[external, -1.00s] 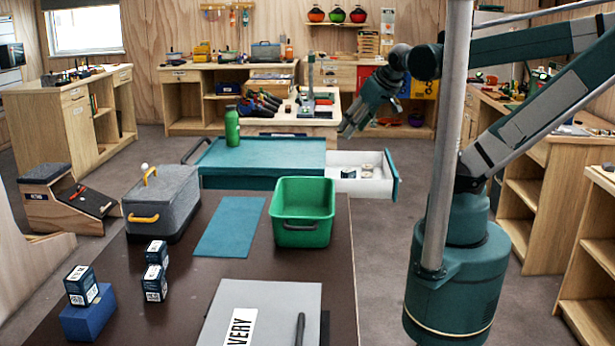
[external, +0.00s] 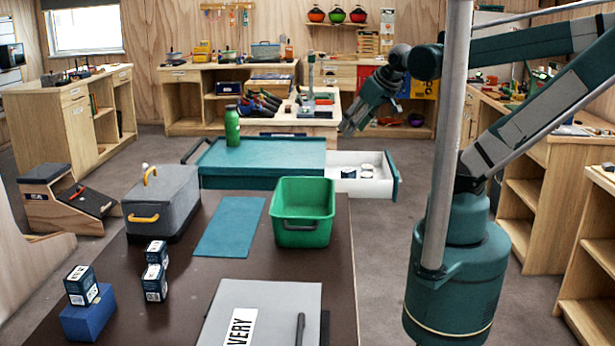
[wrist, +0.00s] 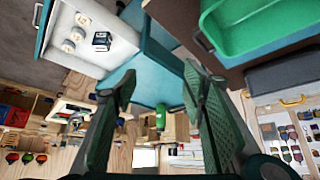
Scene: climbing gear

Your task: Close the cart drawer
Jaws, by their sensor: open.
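The cart (external: 262,160) has a teal top and stands behind the dark table. Its white drawer (external: 350,185) with a teal front (external: 393,176) is pulled out to the right. Several small round items and a dark-labelled one lie in the drawer. In the wrist view the open drawer (wrist: 110,52) is at the upper left. My gripper (external: 347,128) is above and behind the drawer, apart from it. In the wrist view its two fingers (wrist: 158,85) are spread, with nothing between them.
A green bottle (external: 232,126) stands on the cart top. A green bin (external: 303,212), a grey case (external: 162,202) and small boxes (external: 155,270) sit on the dark table (external: 180,320). A grey pole (external: 445,140) stands beside my arm. Floor right of the drawer is clear.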

